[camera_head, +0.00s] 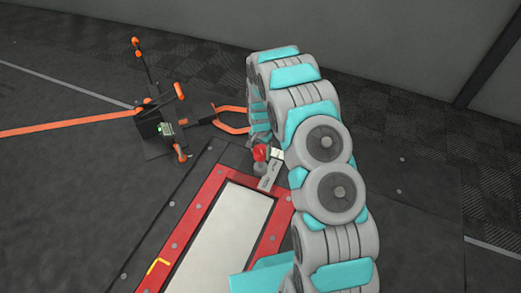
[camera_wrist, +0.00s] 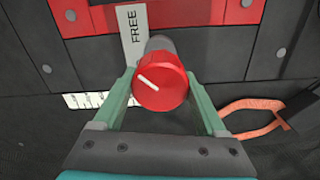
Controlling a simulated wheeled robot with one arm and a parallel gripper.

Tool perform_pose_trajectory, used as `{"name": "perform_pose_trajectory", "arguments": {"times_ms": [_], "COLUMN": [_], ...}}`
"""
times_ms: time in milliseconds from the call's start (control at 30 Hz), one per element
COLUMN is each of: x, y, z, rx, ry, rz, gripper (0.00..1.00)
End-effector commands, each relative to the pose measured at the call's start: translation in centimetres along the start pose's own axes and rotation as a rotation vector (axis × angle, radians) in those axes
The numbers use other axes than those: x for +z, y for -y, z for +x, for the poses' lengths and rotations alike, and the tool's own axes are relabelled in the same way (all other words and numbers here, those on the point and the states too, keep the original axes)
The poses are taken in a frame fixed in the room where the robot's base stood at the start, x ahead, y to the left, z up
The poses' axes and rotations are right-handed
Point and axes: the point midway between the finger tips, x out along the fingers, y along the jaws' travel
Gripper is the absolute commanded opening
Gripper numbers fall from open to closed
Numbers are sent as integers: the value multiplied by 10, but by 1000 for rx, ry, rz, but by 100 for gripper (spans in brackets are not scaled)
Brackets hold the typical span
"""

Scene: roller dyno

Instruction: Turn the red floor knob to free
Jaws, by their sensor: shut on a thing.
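The red floor knob (camera_wrist: 163,82) sits between the two green fingers of my gripper (camera_wrist: 161,92) in the wrist view. The gripper is shut on it. A white pointer line on its top face points to the upper left. The grey FREE label plate (camera_wrist: 133,38) lies just above it, left of centre. The pointer aims between that plate and a white label (camera_wrist: 85,100) at the left, whose text is unreadable. In the head view the red knob (camera_head: 261,153) shows beside my arm, at the far corner of the red frame; my fingers are mostly hidden there.
A red-edged frame (camera_head: 190,222) with a pale panel (camera_head: 222,230) lies in the floor in front of the knob. A black stand with orange parts (camera_head: 158,125) is at the left, with an orange strap (camera_head: 65,125) running left. Open dark floor lies to the right.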

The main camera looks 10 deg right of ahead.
Motion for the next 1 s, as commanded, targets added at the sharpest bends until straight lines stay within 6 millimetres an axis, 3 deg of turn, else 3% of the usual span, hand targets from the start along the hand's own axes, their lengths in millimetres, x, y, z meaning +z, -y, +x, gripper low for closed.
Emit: {"name": "perform_pose_trajectory", "arguments": {"times_ms": [433, 467, 667, 1000], "x": [-1, -1, 0, 0], "y": [0, 0, 0, 0], "z": [-1, -1, 0, -3], "rx": [-1, -1, -1, 0], "ry": [-1, -1, -1, -1], "rz": [11, 11, 10, 9], "gripper": [18, 76, 99, 100]}}
